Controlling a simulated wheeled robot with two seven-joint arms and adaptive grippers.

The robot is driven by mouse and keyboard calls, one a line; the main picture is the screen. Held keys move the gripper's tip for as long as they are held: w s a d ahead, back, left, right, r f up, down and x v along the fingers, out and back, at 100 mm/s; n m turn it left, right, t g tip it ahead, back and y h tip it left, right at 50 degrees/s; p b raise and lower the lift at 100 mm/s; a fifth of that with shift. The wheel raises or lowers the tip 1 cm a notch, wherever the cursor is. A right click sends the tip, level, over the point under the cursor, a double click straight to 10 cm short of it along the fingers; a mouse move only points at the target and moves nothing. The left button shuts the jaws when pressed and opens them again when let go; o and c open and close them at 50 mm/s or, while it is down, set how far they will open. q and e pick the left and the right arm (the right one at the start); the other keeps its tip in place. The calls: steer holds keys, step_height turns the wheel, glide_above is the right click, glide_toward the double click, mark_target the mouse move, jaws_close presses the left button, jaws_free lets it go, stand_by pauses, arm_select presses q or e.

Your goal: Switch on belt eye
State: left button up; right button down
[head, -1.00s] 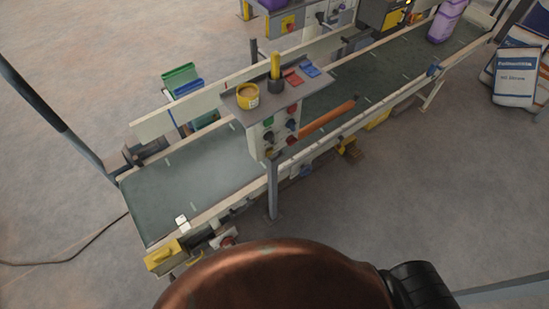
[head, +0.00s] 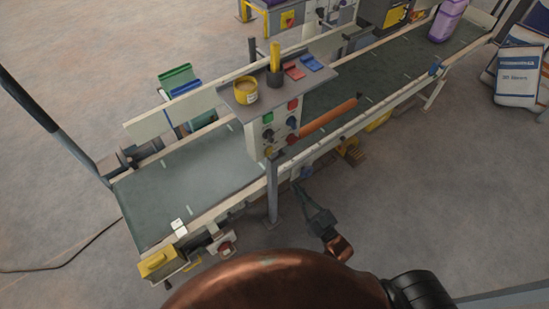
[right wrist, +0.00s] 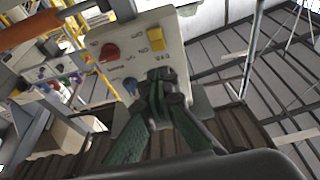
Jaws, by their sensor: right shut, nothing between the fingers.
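A pale switch panel (right wrist: 125,38) fills the upper middle of the right wrist view. In the head view the right gripper (head: 301,188) is beside the belt's near side. My left gripper is not in view.
The conveyor belt (head: 190,175) runs from lower left to upper right. A post-mounted control box (head: 280,124) stands at its near side, with a yellow tub (head: 245,90) on its shelf. White sacks (head: 518,75) lie at far right.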

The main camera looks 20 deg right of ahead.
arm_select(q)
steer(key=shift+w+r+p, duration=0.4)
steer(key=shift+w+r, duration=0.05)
arm_select(e)
glide_toward(270, 150)
steer(key=x, duration=0.6)
steer(key=shift+w+a+f, duration=0.15)
steer(key=shift+w, duration=0.3)
